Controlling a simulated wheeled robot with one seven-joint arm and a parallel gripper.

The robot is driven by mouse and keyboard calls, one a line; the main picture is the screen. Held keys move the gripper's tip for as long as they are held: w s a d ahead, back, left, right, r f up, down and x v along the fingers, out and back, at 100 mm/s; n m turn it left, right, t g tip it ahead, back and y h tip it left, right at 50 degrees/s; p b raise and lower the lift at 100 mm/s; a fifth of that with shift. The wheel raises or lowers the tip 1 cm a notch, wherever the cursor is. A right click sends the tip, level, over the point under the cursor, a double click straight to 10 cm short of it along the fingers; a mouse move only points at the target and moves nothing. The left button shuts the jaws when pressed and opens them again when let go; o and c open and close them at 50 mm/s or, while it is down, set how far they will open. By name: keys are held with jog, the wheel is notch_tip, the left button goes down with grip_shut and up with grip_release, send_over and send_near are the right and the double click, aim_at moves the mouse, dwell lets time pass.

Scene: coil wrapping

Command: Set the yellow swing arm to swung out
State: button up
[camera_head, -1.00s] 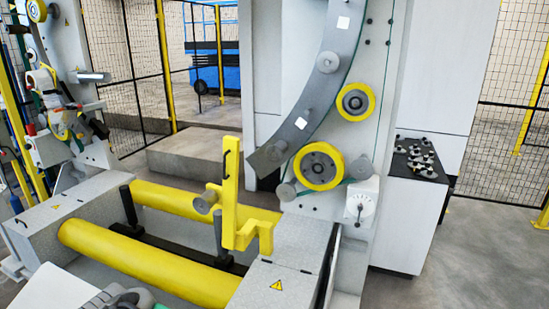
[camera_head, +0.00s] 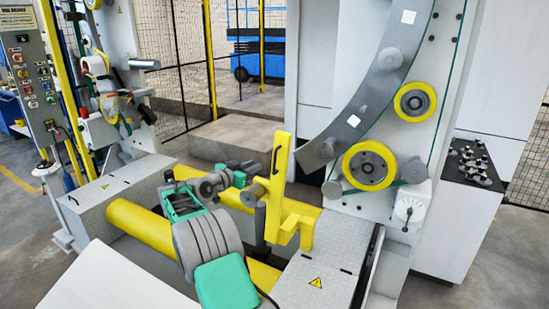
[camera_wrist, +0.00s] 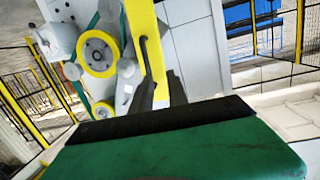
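The yellow swing arm (camera_head: 280,185) stands upright beside the yellow rollers, with a black handle (camera_head: 276,160) on its upright bar and a grey round end on its left side. My gripper (camera_head: 246,171) is just left of the upright bar in the head view, apart from the handle as far as I can tell. In the wrist view the yellow bar (camera_wrist: 146,30) and its black handle (camera_wrist: 144,54) lie beyond the two dark fingers (camera_wrist: 160,88). The lower part of the swing arm is hidden there.
Yellow rollers (camera_head: 142,224) lie in front of the swing arm. The grey machine column with yellow wheels (camera_head: 369,166) and a curved grey arm (camera_head: 372,95) rises close to its right. A control panel (camera_head: 28,75) stands at the far left.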

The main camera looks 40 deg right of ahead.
jog(key=s+d+m+g+h, duration=0.1)
jog(key=s+d+g+h, duration=0.1)
jog(key=d, duration=0.1)
jog(key=p, duration=0.3)
send_over(275, 171)
jog(key=shift+f, duration=0.1)
jog(key=shift+c, duration=0.3)
grip_shut()
dwell(0.8)
